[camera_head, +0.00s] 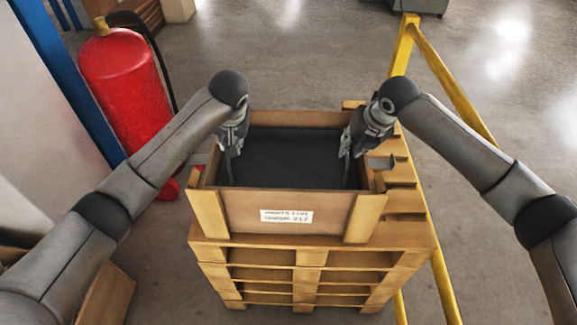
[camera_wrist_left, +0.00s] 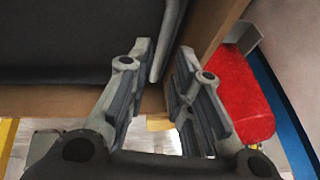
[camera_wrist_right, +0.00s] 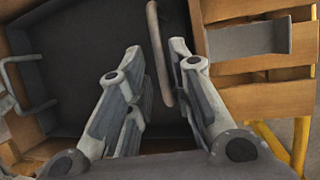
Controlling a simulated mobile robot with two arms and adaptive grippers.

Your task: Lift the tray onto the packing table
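The tray (camera_head: 290,150) is a box with wooden walls, a dark inside and a white label on its front, resting on a stack of wooden pallets (camera_head: 310,262). My left gripper (camera_head: 230,168) is at the tray's left side. In the left wrist view its open fingers (camera_wrist_left: 164,50) straddle a thin grey handle bar (camera_wrist_left: 170,30). My right gripper (camera_head: 347,165) is at the right side. In the right wrist view its open fingers (camera_wrist_right: 158,50) straddle a brownish handle bar (camera_wrist_right: 156,30). Gaps show beside both bars. I cannot make out a packing table.
A red fire extinguisher (camera_head: 125,90) stands at the left by a blue post (camera_head: 75,90). A yellow railing (camera_head: 440,75) runs along the right of the pallets. A grey bracket (camera_head: 380,162) juts from the tray's right side.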

